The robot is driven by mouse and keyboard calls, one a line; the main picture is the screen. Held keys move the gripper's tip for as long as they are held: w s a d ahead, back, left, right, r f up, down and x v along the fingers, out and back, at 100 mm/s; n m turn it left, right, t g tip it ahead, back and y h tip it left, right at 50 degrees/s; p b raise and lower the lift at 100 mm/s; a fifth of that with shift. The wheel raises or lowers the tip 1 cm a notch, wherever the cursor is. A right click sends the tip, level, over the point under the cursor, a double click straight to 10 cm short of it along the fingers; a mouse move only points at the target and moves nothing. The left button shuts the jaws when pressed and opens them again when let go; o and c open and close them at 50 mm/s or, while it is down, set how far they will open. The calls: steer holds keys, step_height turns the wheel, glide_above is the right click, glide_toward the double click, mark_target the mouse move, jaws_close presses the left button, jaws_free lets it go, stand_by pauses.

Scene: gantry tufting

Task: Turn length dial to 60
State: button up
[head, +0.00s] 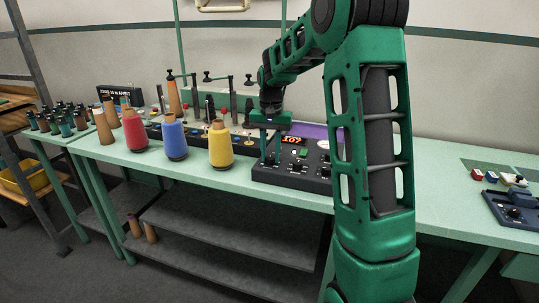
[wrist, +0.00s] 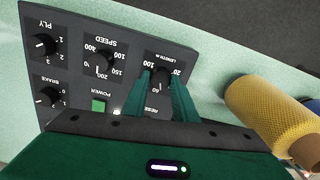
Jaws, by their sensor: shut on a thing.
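The dark control panel (head: 290,182) lies on the green bench; in the wrist view the panel (wrist: 75,70) appears upside down. Its length dial (wrist: 161,73) has a printed scale with 20, 60 and 100 around it. My gripper (wrist: 162,78) is shut on the length dial, one finger on each side. The fingers partly cover the dial, and I cannot make out where its pointer stands. In the head view my gripper (head: 270,160) reaches down to the panel's left part.
A yellow yarn cone (head: 220,146) stands close left of the panel, with blue (head: 173,138) and red (head: 135,130) cones farther left. The panel also bears speed (wrist: 103,62), ply (wrist: 45,44) and brake (wrist: 48,97) dials.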

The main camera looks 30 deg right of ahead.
mark_target(269, 157)
steer(key=shift+w+a+r+m, duration=0.1)
steer(key=shift+w+a+m, duration=0.05)
steer(key=shift+m, duration=1.15)
steer(key=shift+a, duration=0.1)
steer(key=o, duration=1)
steer(key=shift+o, duration=0.2)
step_height(269, 157, up, 11)
steer(key=shift+f, duration=0.2)
